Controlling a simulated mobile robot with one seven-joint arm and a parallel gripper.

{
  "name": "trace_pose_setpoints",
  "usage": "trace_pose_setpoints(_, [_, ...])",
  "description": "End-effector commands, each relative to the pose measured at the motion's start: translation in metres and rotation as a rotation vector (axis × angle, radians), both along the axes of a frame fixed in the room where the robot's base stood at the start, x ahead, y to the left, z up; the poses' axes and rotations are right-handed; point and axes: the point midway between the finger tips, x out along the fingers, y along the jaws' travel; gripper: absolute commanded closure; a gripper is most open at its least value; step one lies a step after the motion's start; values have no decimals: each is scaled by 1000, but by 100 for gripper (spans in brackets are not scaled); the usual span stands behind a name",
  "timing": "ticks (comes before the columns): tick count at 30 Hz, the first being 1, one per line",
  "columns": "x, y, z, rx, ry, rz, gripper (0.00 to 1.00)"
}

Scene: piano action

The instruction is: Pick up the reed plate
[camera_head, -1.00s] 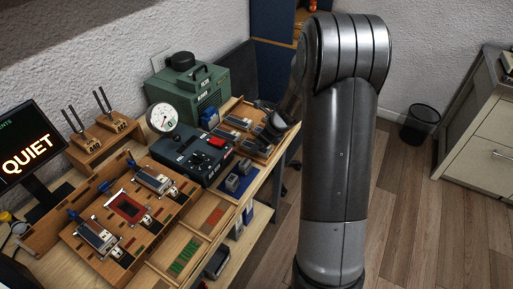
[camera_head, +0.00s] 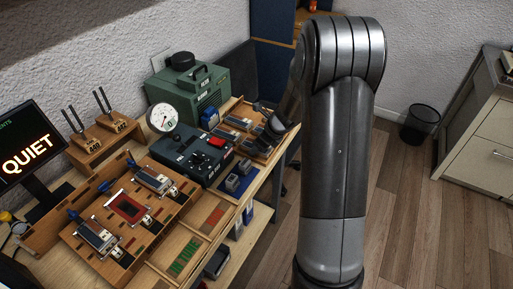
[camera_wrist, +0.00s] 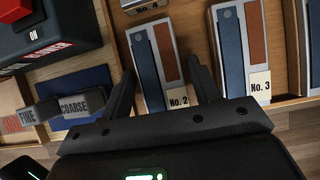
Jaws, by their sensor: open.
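Reed plates lie side by side in a wooden tray (camera_head: 262,150) at the right end of the bench. In the wrist view, the plate tagged No. 2 (camera_wrist: 143,62) has a blue strip and a brown strip on a light metal body. My gripper (camera_wrist: 162,68) is open, with its two dark fingers on either side of the lower part of No. 2. I cannot tell whether they touch it. The No. 3 plate (camera_wrist: 231,48) lies to the right of my right finger. In the head view the arm hides part of the tray.
A dark blue-grey machine with a red button (camera_head: 216,142) stands left of the tray. FINE and COARSE blocks (camera_wrist: 73,103) sit on a blue pad nearby. A green case (camera_head: 190,90) stands behind. A wooden board holding more parts (camera_head: 90,250) fills the left bench.

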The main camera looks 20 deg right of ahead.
Motion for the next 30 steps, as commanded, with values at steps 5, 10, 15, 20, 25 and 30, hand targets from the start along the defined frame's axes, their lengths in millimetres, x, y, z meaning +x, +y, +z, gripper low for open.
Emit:
trace_pose_setpoints(5, [0,0,0,0,0,0,47])
trace_pose_setpoints(10, [0,0,0,0,0,0,61])
trace_pose_setpoints(15, [0,0,0,0,0,0,75])
trace_pose_setpoints(20, [0,0,0,0,0,0,80])
trace_pose_setpoints(25, [0,0,2,0,0,0,80])
trace_pose_setpoints(30, [1,0,14,-1,-4,1,80])
